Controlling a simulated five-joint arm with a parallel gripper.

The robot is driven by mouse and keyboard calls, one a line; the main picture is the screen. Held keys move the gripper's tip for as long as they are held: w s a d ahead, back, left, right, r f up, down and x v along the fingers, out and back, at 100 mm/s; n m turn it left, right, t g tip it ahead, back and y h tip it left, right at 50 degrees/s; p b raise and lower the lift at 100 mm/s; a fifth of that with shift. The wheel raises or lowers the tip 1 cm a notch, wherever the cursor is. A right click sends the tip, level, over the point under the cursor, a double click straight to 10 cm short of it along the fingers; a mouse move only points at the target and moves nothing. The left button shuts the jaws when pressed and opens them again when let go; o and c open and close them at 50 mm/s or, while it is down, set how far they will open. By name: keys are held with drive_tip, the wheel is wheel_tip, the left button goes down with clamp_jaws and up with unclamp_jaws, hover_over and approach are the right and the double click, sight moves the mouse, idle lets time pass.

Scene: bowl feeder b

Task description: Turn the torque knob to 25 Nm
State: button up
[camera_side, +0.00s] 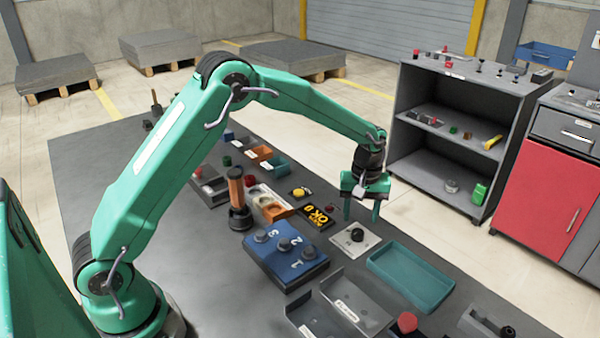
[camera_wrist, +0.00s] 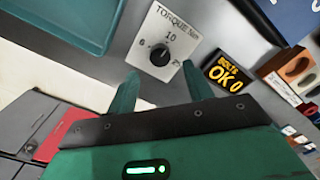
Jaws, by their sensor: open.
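The torque knob (camera_wrist: 160,56) is a round black dial on a pale plate (camera_wrist: 178,24) marked "TORQUE Nm" with 6, 10 and 25 around it. Where its pointer stands is too small to read surely. In the side view the knob (camera_side: 357,235) and its plate (camera_side: 343,245) lie on the dark table, just below my gripper (camera_side: 361,219). My gripper is open and empty, with its green fingers pointing down, apart from the knob. In the wrist view my gripper (camera_wrist: 160,71) has one finger to each side below the knob.
A display (camera_side: 319,217) reading "BOLTS OK 0" stands beside the plate. A teal tray (camera_side: 409,279) lies to the right of the plate. A blue block (camera_side: 272,256) with numbered black buttons is at the left front. Grey trays (camera_side: 352,311) lie at the front.

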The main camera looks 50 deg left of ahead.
sight(358, 232)
drive_tip(key=shift+f, duration=2.65)
drive_tip(key=shift+c, duration=0.2)
drive_tip(key=c, duration=0.9)
